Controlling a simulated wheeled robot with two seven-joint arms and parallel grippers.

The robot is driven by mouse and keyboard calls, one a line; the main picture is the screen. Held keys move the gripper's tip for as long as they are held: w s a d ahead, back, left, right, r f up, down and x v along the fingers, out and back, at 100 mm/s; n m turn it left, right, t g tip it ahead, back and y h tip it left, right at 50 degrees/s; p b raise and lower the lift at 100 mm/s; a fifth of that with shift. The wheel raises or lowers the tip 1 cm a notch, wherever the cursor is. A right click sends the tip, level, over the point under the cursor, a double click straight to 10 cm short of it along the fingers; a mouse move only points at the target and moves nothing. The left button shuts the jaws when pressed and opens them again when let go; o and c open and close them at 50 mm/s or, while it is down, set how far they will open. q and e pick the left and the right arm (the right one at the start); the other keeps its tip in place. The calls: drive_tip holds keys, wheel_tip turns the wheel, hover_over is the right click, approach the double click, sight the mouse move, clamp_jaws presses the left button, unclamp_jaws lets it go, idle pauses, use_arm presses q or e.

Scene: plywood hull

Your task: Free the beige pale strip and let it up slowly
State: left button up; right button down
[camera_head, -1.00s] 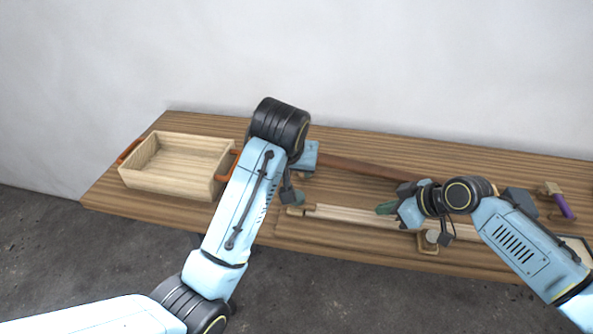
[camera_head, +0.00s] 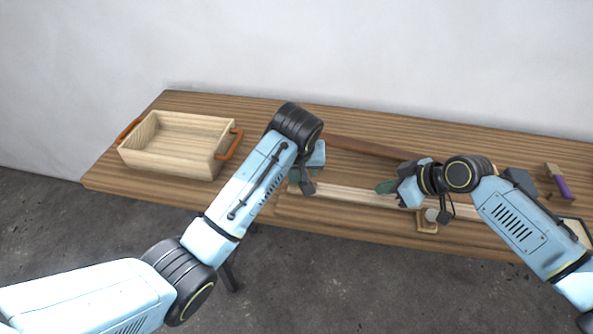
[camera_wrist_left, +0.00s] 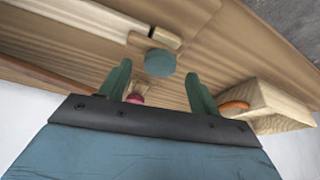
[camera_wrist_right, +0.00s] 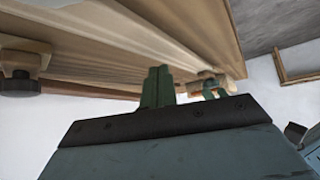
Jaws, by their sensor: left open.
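The beige pale strip (camera_head: 350,195) lies along the front of the bench; it also shows in the left wrist view (camera_wrist_left: 75,18). My left gripper (camera_head: 300,177) is over the strip's left end. In the left wrist view its fingers (camera_wrist_left: 158,85) are apart, with a round teal knob (camera_wrist_left: 160,63) in view between them, beside a small pale block (camera_wrist_left: 152,41). I cannot tell whether they touch the knob. My right gripper (camera_head: 383,187) is at the strip's middle; its fingers (camera_wrist_right: 158,85) are together with nothing visible between them. Contact with the strip is unclear.
A wooden tray (camera_head: 163,160) with orange handles stands at the left. A clamp-like piece (camera_head: 427,226) sits at the front edge right of my right gripper. A dark brown bar (camera_head: 365,147) lies behind the strip. A purple-handled tool (camera_head: 562,187) lies far right.

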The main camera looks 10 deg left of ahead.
use_arm(q)
drive_tip(key=shift+x, duration=0.9)
drive_tip(key=c, duration=1.1)
drive_tip(key=shift+o, duration=0.2)
use_arm(e)
drive_tip(key=shift+f, duration=0.25)
drive_tip(key=shift+f, duration=0.5)
